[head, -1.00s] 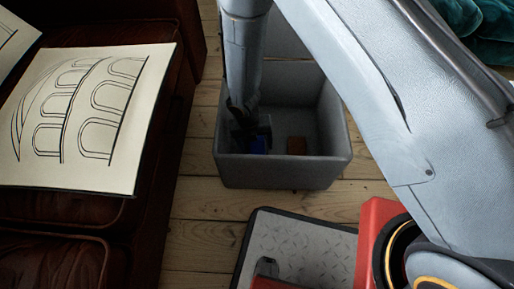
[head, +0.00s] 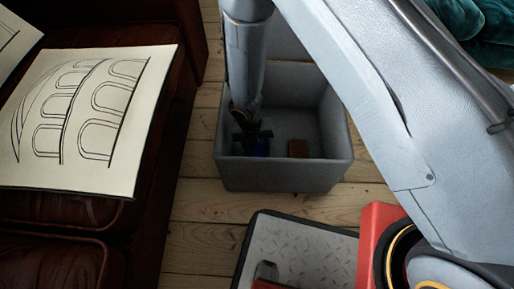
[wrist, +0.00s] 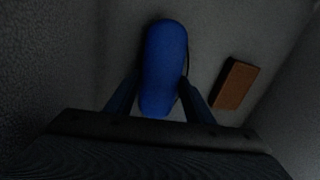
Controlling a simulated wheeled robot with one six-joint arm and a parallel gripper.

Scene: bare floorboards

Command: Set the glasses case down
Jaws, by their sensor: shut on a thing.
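The glasses case (wrist: 163,65) is blue, long and rounded. In the wrist view it lies between the two fingers of my gripper (wrist: 160,95), which is shut on it. In the head view my gripper (head: 248,132) reaches down inside a grey box, and the case (head: 258,147) shows as a small dark blue patch near the box's left side. Whether the case touches the box floor I cannot tell. My arm hides part of it in the head view.
The grey open box (head: 285,175) stands on the floorboards. A brown block (head: 298,148) lies in it, to the right of the case; it also shows in the wrist view (wrist: 236,83).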

